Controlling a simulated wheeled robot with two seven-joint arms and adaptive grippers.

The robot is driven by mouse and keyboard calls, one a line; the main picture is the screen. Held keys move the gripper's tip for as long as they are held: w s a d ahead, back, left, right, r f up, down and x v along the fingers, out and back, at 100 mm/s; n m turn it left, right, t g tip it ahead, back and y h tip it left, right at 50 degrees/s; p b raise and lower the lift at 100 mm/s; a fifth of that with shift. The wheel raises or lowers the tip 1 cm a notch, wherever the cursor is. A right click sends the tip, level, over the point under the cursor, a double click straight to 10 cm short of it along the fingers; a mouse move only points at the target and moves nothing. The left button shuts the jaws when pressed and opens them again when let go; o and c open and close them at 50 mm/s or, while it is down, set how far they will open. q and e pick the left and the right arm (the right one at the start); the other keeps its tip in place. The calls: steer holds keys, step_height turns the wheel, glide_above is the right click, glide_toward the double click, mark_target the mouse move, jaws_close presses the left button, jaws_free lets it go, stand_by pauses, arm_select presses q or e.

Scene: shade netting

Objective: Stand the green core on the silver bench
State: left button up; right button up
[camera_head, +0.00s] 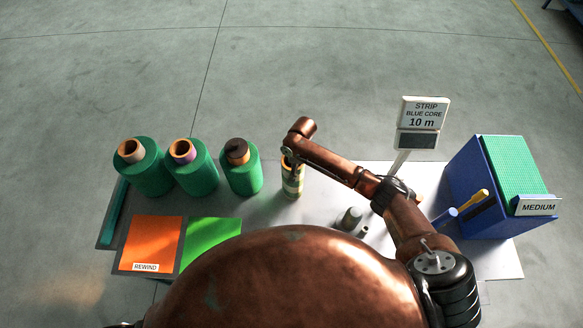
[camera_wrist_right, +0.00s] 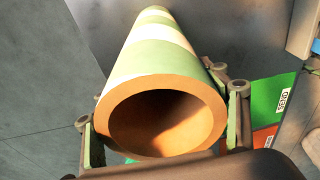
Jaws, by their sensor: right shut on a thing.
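The green core (camera_head: 293,184) is a tube with green and pale bands and an orange-brown inside. In the head view it is upright at the bench's middle, right of the green rolls. My right gripper (camera_head: 291,160) is shut on its upper end. In the right wrist view the core (camera_wrist_right: 152,55) points away between the fingers, its open end facing the camera. The silver bench (camera_head: 490,258) is the pale flat top under the objects. Whether the core's lower end touches it, I cannot tell. My left gripper is not in view.
Three green rolls (camera_head: 192,172) stand at the left, by an orange REWIND mat (camera_head: 150,243) and a green mat (camera_head: 210,238). A sign (camera_head: 423,112) reads "STRIP BLUE CORE 10 m". A blue box (camera_head: 480,185) with a MEDIUM label stands right. Small grey pieces (camera_head: 350,218) lie near my arm.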

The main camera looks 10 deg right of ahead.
steer(key=o, duration=2.1)
steer(key=shift+r, duration=0.1)
step_height(320, 180, up, 12)
steer(key=d+b, duration=0.1)
steer(key=shift+s+d, duration=0.2)
steer(key=shift+d, duration=0.2)
